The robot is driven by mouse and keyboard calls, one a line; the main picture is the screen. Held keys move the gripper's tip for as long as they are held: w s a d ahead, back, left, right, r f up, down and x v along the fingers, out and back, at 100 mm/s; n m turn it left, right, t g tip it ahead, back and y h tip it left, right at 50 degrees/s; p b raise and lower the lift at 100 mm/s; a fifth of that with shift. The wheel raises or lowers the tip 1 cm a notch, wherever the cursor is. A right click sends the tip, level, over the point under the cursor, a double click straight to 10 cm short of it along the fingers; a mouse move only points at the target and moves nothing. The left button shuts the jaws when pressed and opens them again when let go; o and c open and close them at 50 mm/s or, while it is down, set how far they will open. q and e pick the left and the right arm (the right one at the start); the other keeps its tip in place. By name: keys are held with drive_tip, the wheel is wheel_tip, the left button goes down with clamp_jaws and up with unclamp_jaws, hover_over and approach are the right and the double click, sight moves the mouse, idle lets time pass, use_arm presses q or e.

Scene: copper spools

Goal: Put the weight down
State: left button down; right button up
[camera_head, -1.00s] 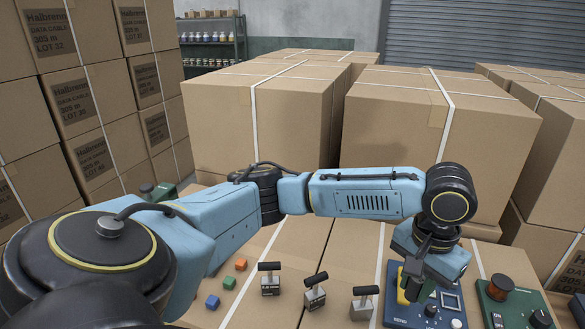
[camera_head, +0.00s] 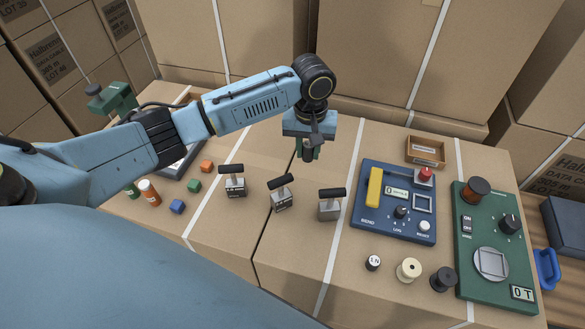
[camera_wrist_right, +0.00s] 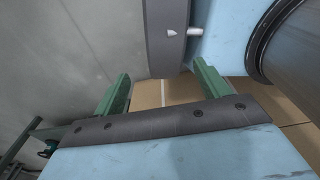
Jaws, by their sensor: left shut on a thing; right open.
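My left gripper (camera_head: 308,140) points down above the carton top, behind the row of T-handled blocks and left of the blue meter. It is shut on a small dark piece, taken to be the weight (camera_head: 308,155); the fingers hide much of it, and I cannot tell whether it touches the carton. Three grey blocks with black T-handles stand in front: left (camera_head: 233,184), middle (camera_head: 282,196) and right (camera_head: 330,207). My right gripper (camera_wrist_right: 160,90) is open and empty in the right wrist view, its green fingers apart.
The blue meter (camera_head: 372,227) and green device (camera_head: 468,258) stand right. A wooden tray (camera_head: 426,151) lies behind. A labelled cylinder (camera_head: 373,263), cream spool (camera_head: 409,269) and black spool (camera_head: 443,279) stand in front. Orange (camera_head: 207,166), green (camera_head: 194,185) and blue (camera_head: 177,206) cubes lie left.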

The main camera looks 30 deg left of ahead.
use_arm(q)
hover_over(306, 181)
wheel_tip(306, 181, down, 5)
drive_tip(key=shift+b, duration=0.45)
drive_tip(key=shift+f, duration=0.5)
wheel_tip(306, 181, down, 2)
drive_tip(key=shift+f+b, duration=0.2)
drive_tip(key=shift+b, duration=0.2)
drive_tip(key=shift+f, duration=0.4)
use_arm(e)
drive_tip(key=shift+w+d+f, duration=0.4)
drive_tip(key=shift+d+f, duration=0.1)
drive_tip(key=shift+d, duration=0.1)
drive_tip(key=shift+w+d+f, duration=0.35)
drive_tip(key=shift+d+f, duration=0.1)
drive_tip(key=shift+d, duration=0.1)
use_arm(q)
drive_tip(key=shift+f, duration=0.1)
